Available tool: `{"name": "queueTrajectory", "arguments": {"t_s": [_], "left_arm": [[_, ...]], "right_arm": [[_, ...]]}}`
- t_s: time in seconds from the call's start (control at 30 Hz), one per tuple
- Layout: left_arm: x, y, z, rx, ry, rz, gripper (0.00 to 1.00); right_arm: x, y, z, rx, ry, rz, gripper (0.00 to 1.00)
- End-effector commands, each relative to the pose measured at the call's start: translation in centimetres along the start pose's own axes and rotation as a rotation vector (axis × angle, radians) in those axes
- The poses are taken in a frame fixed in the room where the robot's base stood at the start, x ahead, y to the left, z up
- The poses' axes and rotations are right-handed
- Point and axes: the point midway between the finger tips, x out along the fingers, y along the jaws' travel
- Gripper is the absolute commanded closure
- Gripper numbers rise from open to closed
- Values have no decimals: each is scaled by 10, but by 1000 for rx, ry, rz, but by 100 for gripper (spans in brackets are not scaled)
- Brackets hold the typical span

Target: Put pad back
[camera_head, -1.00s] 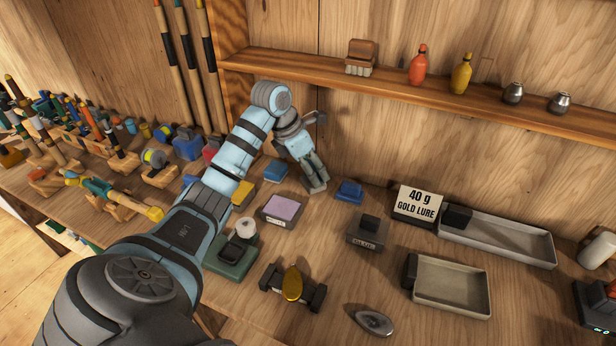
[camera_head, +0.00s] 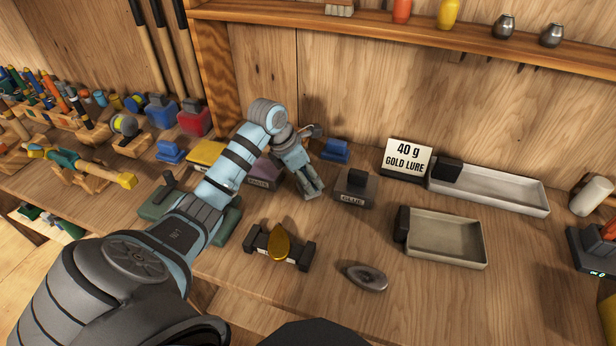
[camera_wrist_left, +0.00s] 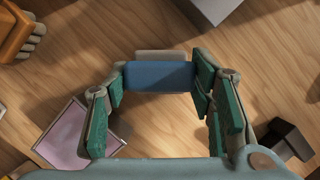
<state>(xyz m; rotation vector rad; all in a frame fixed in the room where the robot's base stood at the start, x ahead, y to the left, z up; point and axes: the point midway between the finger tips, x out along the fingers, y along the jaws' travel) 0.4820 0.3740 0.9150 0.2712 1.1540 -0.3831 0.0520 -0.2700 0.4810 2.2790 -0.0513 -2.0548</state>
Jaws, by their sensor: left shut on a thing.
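My left gripper (camera_head: 312,192) is shut on a blue block, which looks like the pad (camera_wrist_left: 160,76). It sits between the green-lined fingers in the left wrist view, with a pale strip along its far edge. In the head view the fingers hide the held block. The purple top also shows in the wrist view (camera_wrist_left: 68,140). I cannot tell the block's height over the table. My right gripper is not in view.
Another blue block (camera_head: 335,150) lies behind the gripper. A gold lure on a dark stand (camera_head: 279,245) and a grey oval piece (camera_head: 367,277) are in front. Two grey trays (camera_head: 487,250) (camera_head: 545,200) lie to the right. A shelf (camera_head: 390,30) runs above the back.

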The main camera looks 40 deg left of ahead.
Motion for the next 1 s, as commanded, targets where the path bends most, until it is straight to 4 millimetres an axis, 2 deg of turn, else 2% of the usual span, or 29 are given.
{"name": "queueTrajectory", "arguments": {"t_s": [0.3, 0.33, 0.43, 0.47, 0.77, 0.87, 1.0], "left_arm": [[4, 0, -1, 1, -1, 0, 77], [4, 0, -1, 1, -1, 0, 49], [4, 0, -1, 1, -1, 0, 33], [3, 0, -1, 1, -1, 0, 31], [1, 0, 0, 1, -1, 1, 31], [-9, 2, 1, 0, -2, 4, 31], [-43, 2, 1, 2, -2, 7, 31]], "right_arm": [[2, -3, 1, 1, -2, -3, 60], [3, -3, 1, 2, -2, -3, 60], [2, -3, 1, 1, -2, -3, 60], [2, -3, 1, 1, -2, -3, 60], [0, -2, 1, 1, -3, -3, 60], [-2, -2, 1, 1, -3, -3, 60], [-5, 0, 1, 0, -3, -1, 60]]}}
